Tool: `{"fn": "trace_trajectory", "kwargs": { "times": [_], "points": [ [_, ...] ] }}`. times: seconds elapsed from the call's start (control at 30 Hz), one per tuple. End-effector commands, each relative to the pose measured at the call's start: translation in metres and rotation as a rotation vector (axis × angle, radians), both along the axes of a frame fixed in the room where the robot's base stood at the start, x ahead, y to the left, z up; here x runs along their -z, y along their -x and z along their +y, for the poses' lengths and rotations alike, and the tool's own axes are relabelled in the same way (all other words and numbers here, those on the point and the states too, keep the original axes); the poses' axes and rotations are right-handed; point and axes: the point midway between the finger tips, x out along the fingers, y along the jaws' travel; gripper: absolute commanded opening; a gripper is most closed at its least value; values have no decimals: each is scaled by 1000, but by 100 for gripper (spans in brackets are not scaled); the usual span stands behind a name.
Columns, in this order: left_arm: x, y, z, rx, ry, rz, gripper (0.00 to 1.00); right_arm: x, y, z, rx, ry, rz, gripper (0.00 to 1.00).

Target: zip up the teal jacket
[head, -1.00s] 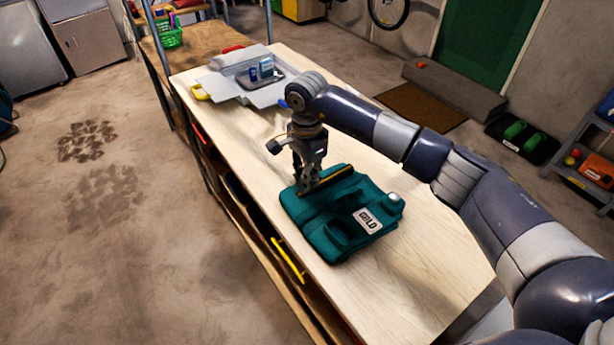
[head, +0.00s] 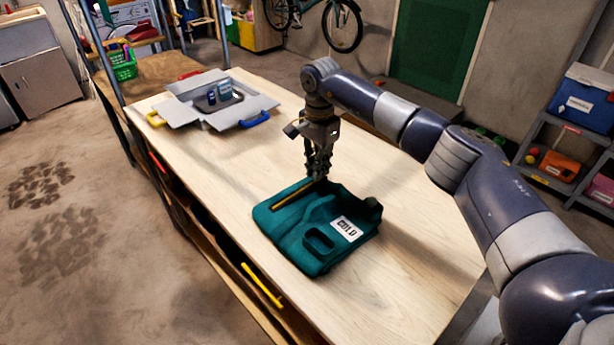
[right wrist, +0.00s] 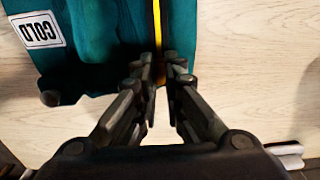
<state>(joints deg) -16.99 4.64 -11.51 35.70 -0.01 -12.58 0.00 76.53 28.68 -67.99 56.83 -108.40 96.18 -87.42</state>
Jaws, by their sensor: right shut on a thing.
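The teal jacket (head: 290,240) lies folded flat on the workbench, with a white "COLD" label (head: 346,229). Its yellow zipper strip (head: 292,197) runs along the far side, up to my right gripper. My left gripper is not in view.
The workbench (head: 420,225) is clear to the right of the jacket. An open grey box (head: 190,112) with small containers, a yellow handle (head: 155,119) and a blue handle (head: 255,120) stands at the back left. A shelf with a blue cooler (head: 582,100) is at the far right.

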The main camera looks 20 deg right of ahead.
Motion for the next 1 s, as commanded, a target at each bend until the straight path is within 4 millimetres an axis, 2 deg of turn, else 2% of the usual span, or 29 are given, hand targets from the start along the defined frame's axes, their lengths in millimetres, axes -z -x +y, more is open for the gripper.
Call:
{"fn": "trace_trajectory", "kwargs": {
  "times": [0.2,0.23,0.3,0.6,0.73,0.87,1.0],
  "points": [
    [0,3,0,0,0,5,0,-1,0,1,0,-1,-2,0],
    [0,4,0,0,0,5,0,-1,0,1,-1,-1,-2,14],
    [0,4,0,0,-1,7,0,-1,0,1,0,-1,-2,29],
    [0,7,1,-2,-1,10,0,-1,0,1,0,-1,-2,30],
    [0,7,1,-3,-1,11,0,-7,-1,1,0,-1,-4,30],
    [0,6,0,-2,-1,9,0,-27,-1,1,0,-1,-5,30],
    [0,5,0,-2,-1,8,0,-58,-1,1,0,-1,-7,30]
  ]
}}
